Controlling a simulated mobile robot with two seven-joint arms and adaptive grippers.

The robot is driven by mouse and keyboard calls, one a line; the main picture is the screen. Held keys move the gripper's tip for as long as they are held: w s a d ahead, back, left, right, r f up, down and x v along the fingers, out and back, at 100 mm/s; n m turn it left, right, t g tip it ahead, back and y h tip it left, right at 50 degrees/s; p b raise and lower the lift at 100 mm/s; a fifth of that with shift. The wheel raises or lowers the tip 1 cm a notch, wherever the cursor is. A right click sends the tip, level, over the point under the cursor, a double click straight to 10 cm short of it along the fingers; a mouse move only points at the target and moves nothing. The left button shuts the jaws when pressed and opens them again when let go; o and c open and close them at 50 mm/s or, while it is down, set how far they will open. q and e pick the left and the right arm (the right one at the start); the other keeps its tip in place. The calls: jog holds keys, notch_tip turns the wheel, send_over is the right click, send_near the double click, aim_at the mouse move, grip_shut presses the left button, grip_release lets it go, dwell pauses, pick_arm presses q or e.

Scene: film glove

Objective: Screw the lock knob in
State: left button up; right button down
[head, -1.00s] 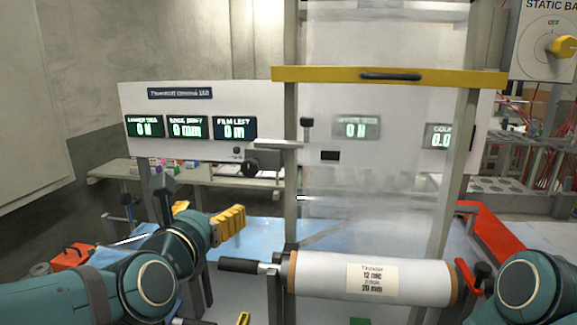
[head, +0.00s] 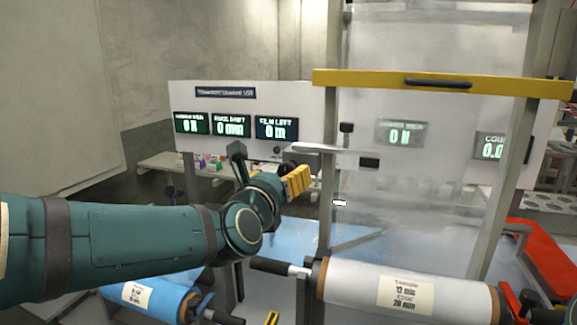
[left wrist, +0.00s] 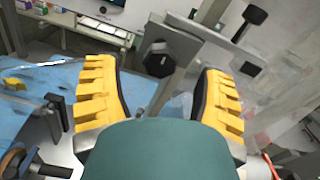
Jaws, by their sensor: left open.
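A black many-sided knob (left wrist: 158,60) shows in the left wrist view between my left gripper's two yellow fingers, beyond their tips, on a grey metal upright. In the head view what looks like the same dark knob (head: 289,168) sits just behind the fingers, at the left end of a pale bar (head: 322,149). My left gripper (head: 300,180) is open and points towards it. In the left wrist view the open gripper (left wrist: 160,90) has nothing between its fingers. I cannot tell how deep the knob is seated. My right gripper is out of view.
A white film roll (head: 350,285) lies low on the stand, with a black handle (head: 270,266) at its left. A blue roll (head: 130,290) lies below my left arm. A yellow crossbar (head: 370,80) spans the frame. A red part (head: 540,255) stands at right.

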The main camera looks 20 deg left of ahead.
aim_at(285, 172)
pick_arm(q)
jog(key=shift+w+d+p, duration=0.1)
jog(key=shift+w+p, duration=0.3)
jog(key=shift+w, duration=2.1)
grip_shut()
